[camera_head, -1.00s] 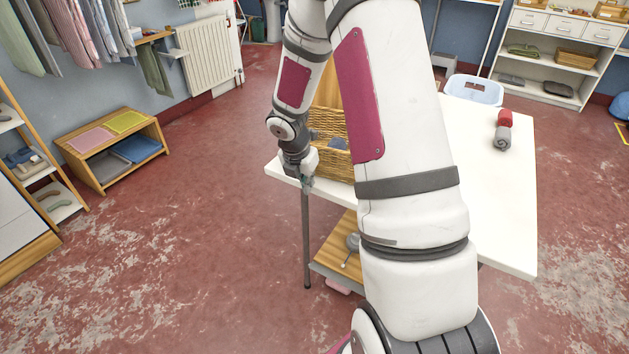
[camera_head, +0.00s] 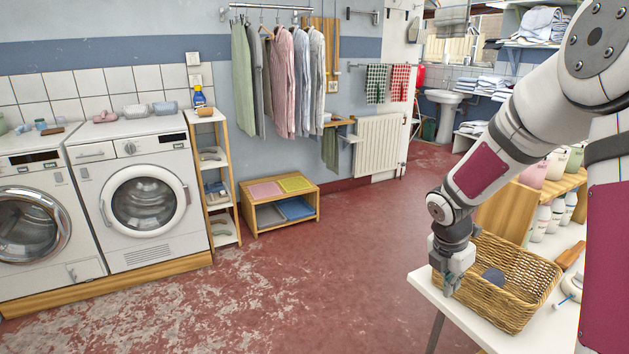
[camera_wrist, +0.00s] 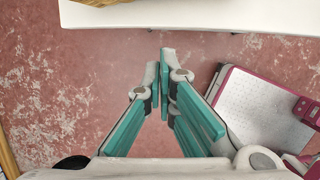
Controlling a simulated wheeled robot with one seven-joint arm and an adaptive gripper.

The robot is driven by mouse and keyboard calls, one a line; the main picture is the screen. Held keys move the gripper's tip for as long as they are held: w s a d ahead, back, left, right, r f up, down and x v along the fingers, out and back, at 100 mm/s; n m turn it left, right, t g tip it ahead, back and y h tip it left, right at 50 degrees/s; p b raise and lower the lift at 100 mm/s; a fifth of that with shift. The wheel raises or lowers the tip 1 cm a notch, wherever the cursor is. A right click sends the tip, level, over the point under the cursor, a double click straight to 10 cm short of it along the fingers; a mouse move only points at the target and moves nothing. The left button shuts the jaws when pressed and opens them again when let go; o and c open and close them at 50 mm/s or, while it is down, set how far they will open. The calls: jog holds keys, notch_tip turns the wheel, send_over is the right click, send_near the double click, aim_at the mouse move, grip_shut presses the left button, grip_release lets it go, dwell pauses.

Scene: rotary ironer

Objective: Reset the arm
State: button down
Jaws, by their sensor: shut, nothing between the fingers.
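My gripper (camera_head: 447,288) hangs pointing down at the left corner of the white table (camera_head: 455,316), beside the wicker basket (camera_head: 505,312). It is shut and empty. In the wrist view the teal fingers of my gripper (camera_wrist: 164,72) meet at their tips over the red floor, with the white table edge (camera_wrist: 200,14) across the top. My arm reaches in from the right of the head view, bent at the elbow and sloping down to the wrist. A dark grey-blue item (camera_head: 493,276) lies in the basket.
White bottles (camera_head: 541,222) and a wooden shelf unit stand on the table behind the basket. Washing machines (camera_head: 143,203), a slim shelf (camera_head: 213,180), a low wooden rack (camera_head: 280,205) and a radiator (camera_head: 378,145) line the far walls. The red floor between is clear.

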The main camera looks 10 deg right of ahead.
jog(key=s+a+r+m+p, duration=0.1)
jog(key=s+a+r+m, duration=0.1)
jog(key=s+r+m, duration=0.3)
jog(key=s+a+r+m+t+p, duration=0.1)
jog(key=s+a+r+m, duration=0.15)
jog(key=r, duration=0.45)
jog(key=s+a+r+m+p, duration=0.2)
jog(key=s+a+r, duration=0.15)
jog(key=r, duration=0.25)
jog(key=s+a+r+m+y+p, duration=0.1)
jog(key=s+a+r+m, duration=0.2)
jog(key=s, duration=0.3)
jog(key=s+a+r+m+t+y+p, duration=0.1)
jog(key=s+a+r+m, duration=0.2)
jog(key=s+m, duration=0.2)
jog(key=s+a+r+m+t+y+p, duration=0.1)
jog(key=s+a+r+m+p, duration=0.1)
jog(key=s, duration=0.5)
jog(key=shift+s+a+r+m, duration=0.4)
jog(key=shift+a+r+m, duration=0.4)
jog(key=shift+m, duration=0.45)
jog(key=shift+a+f, duration=0.1)
